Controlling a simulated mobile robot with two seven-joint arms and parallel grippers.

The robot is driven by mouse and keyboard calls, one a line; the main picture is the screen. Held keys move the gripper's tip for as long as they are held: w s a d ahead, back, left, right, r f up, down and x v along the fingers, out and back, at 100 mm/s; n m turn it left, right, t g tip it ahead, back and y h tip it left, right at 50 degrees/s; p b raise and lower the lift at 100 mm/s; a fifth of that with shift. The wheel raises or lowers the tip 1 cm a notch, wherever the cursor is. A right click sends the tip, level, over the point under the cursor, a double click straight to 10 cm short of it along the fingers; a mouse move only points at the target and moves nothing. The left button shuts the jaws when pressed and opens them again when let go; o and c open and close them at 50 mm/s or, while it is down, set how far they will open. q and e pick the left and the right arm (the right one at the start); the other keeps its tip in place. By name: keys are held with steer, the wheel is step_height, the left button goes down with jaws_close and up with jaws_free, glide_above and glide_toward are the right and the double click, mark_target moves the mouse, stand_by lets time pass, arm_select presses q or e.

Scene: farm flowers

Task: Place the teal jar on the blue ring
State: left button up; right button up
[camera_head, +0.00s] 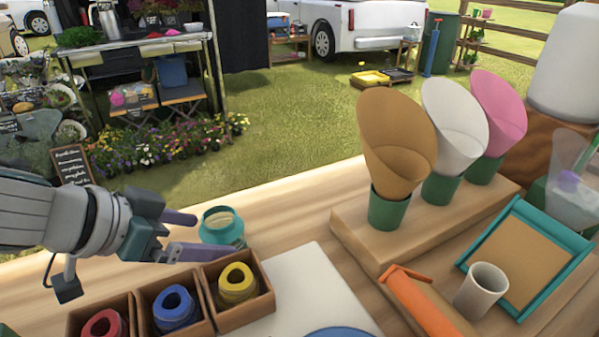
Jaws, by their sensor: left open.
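The teal jar (221,229) stands upright on the wooden table, with an open, pale rim. My left gripper (216,237) comes in from the left and is open, its fingers pointing at the jar. The lower finger passes in front of the jar's base; the other finger ends near its left side. I cannot tell whether either finger touches it. A blue curved edge (340,332), perhaps the blue ring, shows at the bottom edge of the view on a white sheet; most of it is cut off. My right gripper is not in view.
Wooden boxes hold a red roll (104,327), a blue roll (174,307) and a yellow roll (237,284) just in front of the jar. A wooden stand (345,228) holds paper cones in green cups. An orange roll (425,305), white cup (481,291) and teal-framed tray (478,245) are right.

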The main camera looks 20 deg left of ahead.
mark_target(223, 236)
arm_select(q)
steer(key=b+x, duration=0.1)
steer(key=x, duration=0.4)
steer(key=c, duration=1.3)
steer(key=shift+c, duration=0.6)
steer(key=shift+r, duration=0.1)
